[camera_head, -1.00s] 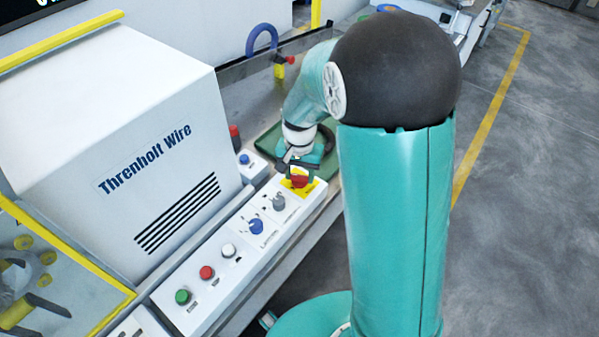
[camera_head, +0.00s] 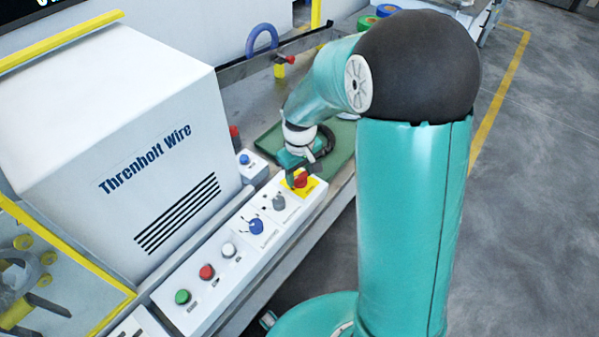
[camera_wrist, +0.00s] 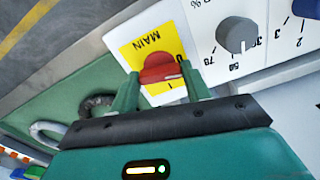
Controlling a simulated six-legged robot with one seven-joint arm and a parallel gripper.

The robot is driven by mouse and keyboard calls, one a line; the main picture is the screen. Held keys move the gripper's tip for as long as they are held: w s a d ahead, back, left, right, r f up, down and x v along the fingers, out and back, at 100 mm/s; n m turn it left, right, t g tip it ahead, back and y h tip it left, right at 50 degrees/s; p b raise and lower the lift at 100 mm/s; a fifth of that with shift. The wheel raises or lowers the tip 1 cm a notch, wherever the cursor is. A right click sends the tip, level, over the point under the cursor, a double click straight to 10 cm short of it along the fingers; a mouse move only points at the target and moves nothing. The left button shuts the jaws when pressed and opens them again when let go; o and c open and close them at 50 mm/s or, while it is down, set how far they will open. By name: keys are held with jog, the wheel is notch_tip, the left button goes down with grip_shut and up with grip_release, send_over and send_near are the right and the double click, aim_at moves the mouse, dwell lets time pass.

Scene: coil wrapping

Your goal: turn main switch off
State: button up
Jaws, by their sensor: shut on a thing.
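The main switch is a red knob (camera_head: 301,180) on a yellow plate (camera_head: 313,188) at the far end of the white control panel. In the wrist view the red knob (camera_wrist: 160,70) sits on the yellow plate (camera_wrist: 142,47) marked MAIN, with a 0 beside the knob. My gripper (camera_wrist: 160,74) has one green finger on each side of the knob and is shut on it. In the head view my gripper (camera_head: 296,173) comes down over the knob and partly hides it. The knob's exact pointing is hard to tell.
A grey dial (camera_wrist: 237,35) is beside the yellow plate. Blue (camera_head: 256,226), white (camera_head: 229,250), red (camera_head: 207,272) and green (camera_head: 183,297) controls line the panel. A green tray (camera_head: 340,150) with a dark ring lies behind my gripper. A white Threnholt Wire cabinet (camera_head: 130,130) stands left.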

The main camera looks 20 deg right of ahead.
aim_at(300, 175)
jog(key=shift+n, duration=1.2)
jog(key=shift+o, duration=0.2)
jog(key=shift+c, duration=0.2)
jog(key=o, duration=1)
jog(key=shift+r, duration=0.15)
notch_tip(300, 175, up, 14)
jog(key=shift+f, duration=0.2)
